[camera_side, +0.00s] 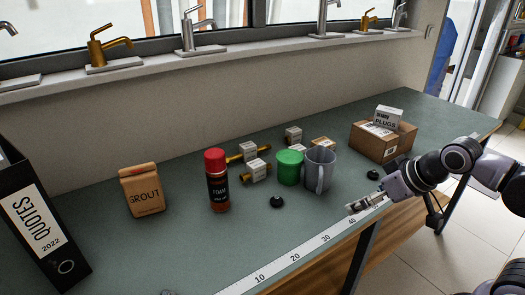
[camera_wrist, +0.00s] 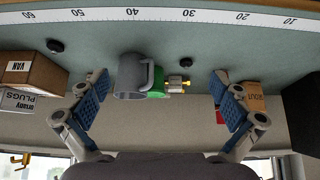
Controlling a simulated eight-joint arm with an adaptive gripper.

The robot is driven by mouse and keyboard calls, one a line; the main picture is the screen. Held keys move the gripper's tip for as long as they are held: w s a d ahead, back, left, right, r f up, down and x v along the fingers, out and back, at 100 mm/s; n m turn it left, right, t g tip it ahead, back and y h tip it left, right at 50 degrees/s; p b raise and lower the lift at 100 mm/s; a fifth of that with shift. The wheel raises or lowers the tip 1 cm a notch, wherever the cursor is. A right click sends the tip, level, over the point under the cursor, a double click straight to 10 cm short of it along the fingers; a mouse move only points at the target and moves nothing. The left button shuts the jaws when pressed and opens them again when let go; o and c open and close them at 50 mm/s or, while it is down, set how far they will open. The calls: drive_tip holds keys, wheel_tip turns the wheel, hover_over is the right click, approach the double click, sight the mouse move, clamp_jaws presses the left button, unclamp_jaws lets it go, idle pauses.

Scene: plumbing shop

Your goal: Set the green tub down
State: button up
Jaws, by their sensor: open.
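The green tub (camera_side: 290,168) stands upright on the green bench top, just left of a grey mug (camera_side: 319,170). The mug hides part of the tub's right side, and I cannot tell if they touch. In the wrist view the tub (camera_wrist: 157,92) shows only as a green strip behind the mug (camera_wrist: 132,76). My gripper (camera_side: 352,208) is low over the bench near its front edge, right of and nearer than the mug and tub. In the wrist view my gripper (camera_wrist: 160,80) is open and empty, its fingers wide apart, with mug and tub showing between them.
A red-capped foam can (camera_side: 217,182), brass fittings (camera_side: 255,168) and a grout bag (camera_side: 142,190) stand to the left. Cardboard boxes (camera_side: 377,142) stand at the right. Small black pieces (camera_side: 277,201) lie nearby. A white ruler strip (camera_side: 300,252) runs along the front edge.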

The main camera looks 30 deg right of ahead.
idle(0.4)
wheel_tip(320, 180, up, 5)
drive_tip(key=m+g+h, duration=0.4)
drive_tip(key=m+h, duration=0.6)
drive_tip(key=m, duration=0.1)
hover_over(289, 157)
drive_tip(key=s+a, duration=0.2)
drive_tip(key=s, duration=0.3)
drive_tip(key=w+a+f+m+h, duration=0.2)
drive_tip(key=w+a+m+h, duration=0.1)
drive_tip(key=w+a+m, duration=0.15)
drive_tip(key=shift+m, duration=0.25)
drive_tip(key=shift+w+d+f, duration=0.1)
drive_tip(key=shift+d+f, duration=0.75)
drive_tip(key=shift+f, duration=0.6)
drive_tip(key=shift+d+f, duration=0.9)
drive_tip(key=shift+f, duration=0.5)
drive_tip(key=shift+w+d+f, duration=0.1)
drive_tip(key=shift+d+f, duration=0.75)
drive_tip(key=shift+f, duration=0.6)
drive_tip(key=c, duration=1.1)
drive_tip(key=shift+c, duration=0.2)
